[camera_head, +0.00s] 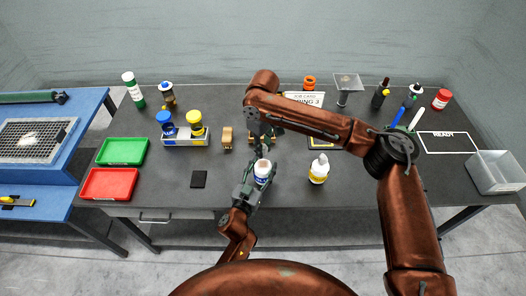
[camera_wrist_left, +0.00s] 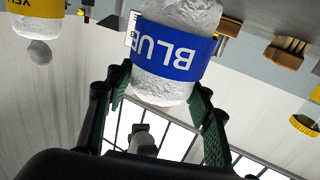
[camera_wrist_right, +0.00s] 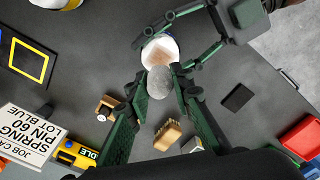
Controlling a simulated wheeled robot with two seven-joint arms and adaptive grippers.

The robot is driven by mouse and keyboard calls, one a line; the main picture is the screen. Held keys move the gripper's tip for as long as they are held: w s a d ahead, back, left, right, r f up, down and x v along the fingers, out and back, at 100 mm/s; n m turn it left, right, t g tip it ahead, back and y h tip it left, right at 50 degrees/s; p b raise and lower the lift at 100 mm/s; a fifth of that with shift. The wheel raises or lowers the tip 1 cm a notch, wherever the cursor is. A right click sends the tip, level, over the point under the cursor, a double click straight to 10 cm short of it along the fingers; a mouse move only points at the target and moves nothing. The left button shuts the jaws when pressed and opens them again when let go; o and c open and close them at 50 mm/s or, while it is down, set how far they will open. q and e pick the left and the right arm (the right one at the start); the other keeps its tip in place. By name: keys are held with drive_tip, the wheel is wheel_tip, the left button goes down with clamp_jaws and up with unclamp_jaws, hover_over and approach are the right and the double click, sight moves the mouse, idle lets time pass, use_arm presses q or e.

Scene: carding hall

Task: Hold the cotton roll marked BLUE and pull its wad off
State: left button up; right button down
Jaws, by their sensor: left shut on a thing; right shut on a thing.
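The cotton roll marked BLUE (camera_wrist_left: 178,50) is a white bottle-shaped roll with a blue band. It stands roughly upright in my left gripper (camera_head: 259,178), whose fingers are shut on its sides, and it also shows in the head view (camera_head: 262,169). In the right wrist view, its open top (camera_wrist_right: 160,48) faces the camera. A grey-white round wad (camera_wrist_right: 160,82) is at the tips of my right gripper (camera_wrist_right: 158,92), which is shut on it. The wad overlaps the roll's rim in that view; I cannot tell whether they touch. My right arm hides part of the table in the head view.
A yellow-banded roll (camera_head: 318,169) stands just right. The READY outline (camera_head: 449,143) and clear bin (camera_head: 496,172) are far right.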

use_arm(q)
drive_tip(key=o, duration=1.8)
drive_tip(key=shift+c, duration=0.2)
